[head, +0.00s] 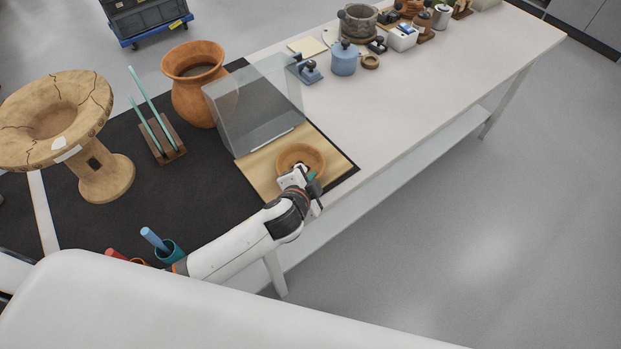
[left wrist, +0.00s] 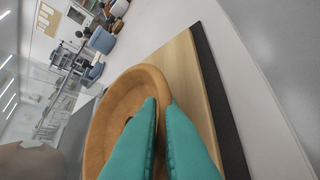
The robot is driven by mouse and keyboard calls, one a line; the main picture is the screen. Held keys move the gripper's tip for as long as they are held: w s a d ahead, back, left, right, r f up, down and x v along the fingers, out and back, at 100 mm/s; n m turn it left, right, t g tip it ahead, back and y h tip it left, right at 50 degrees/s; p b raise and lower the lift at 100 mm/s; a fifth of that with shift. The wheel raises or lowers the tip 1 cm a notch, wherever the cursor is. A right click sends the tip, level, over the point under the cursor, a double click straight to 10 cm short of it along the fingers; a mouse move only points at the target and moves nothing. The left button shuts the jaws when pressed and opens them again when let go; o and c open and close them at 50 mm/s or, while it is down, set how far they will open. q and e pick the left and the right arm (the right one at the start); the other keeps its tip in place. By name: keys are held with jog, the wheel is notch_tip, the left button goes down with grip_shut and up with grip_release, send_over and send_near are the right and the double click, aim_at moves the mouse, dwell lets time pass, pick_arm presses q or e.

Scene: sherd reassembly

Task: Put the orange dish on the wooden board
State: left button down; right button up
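The orange dish (head: 300,157) is a shallow round bowl over the right part of the wooden board (head: 258,166). Whether its base touches the board is hard to tell. In the left wrist view the dish (left wrist: 125,92) fills the middle, with the pale board (left wrist: 188,75) beyond it. My left gripper (head: 309,176) is at the dish's near rim. Its teal fingers (left wrist: 162,108) stand on either side of the rim, one inside the dish and one outside, closed on it. My right gripper is not in view.
A clear angled screen (head: 255,105) stands right behind the board. An orange jar (head: 195,90), a rack with teal rods (head: 163,140) and a cracked stand (head: 60,120) are to the left.

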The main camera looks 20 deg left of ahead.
pick_arm(q)
jog(key=c, duration=1.6)
grip_release()
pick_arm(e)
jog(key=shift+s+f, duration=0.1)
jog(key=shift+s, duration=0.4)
pick_arm(q)
jog(key=shift+r, duration=0.1)
jog(key=v, duration=1.2)
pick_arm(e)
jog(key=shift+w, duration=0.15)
